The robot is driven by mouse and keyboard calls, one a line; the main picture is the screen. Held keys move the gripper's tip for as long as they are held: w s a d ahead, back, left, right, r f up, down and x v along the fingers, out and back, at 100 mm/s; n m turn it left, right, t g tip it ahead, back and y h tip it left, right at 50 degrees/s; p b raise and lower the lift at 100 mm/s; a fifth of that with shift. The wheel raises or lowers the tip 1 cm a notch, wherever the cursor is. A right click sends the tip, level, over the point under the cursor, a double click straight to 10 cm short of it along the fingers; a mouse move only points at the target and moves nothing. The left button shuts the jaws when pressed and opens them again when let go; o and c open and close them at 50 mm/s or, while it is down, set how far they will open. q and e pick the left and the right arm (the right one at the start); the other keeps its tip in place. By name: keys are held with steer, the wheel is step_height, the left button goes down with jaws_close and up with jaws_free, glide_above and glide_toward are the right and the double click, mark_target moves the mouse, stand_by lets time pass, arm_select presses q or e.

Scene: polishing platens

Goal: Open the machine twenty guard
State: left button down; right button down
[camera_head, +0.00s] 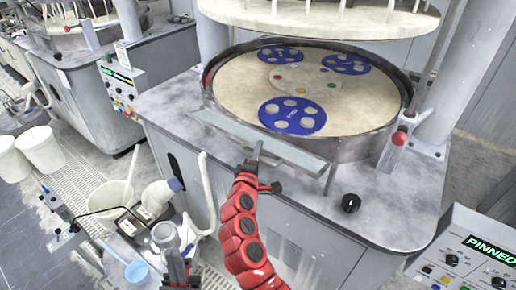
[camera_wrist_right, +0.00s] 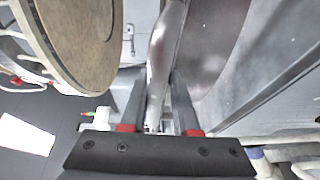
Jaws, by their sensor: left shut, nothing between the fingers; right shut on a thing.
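The guard (camera_head: 240,130) is a long pale see-through strip along the front rim of the polishing machine's round platen (camera_head: 235,85). My right gripper (camera_head: 259,152), at the end of the red arm, meets the strip's edge near its middle and is shut on it. In the right wrist view my right gripper (camera_wrist_right: 158,115) has a shiny grey curved piece (camera_wrist_right: 160,60) between its fingers; its full shape is hidden. My left gripper (camera_head: 180,268) is low in the head view, apart from the guard, shut and empty. No machine number is readable.
Blue carriers (camera_head: 293,115) with round discs lie on the platen. A red-topped post (camera_head: 398,138) and black knob (camera_head: 351,203) stand at right.

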steer(key=shift+r, duration=0.3)
steer(key=c, duration=0.8)
jaws_free()
steer(key=shift+c, duration=0.2)
steer(key=shift+f, duration=0.15)
steer(key=b+v, duration=0.5)
steer(key=v, duration=1.2)
steer(key=shift+s+f+b, duration=0.15)
steer(key=shift+s+b, duration=0.1)
steer(key=shift+b, duration=0.1)
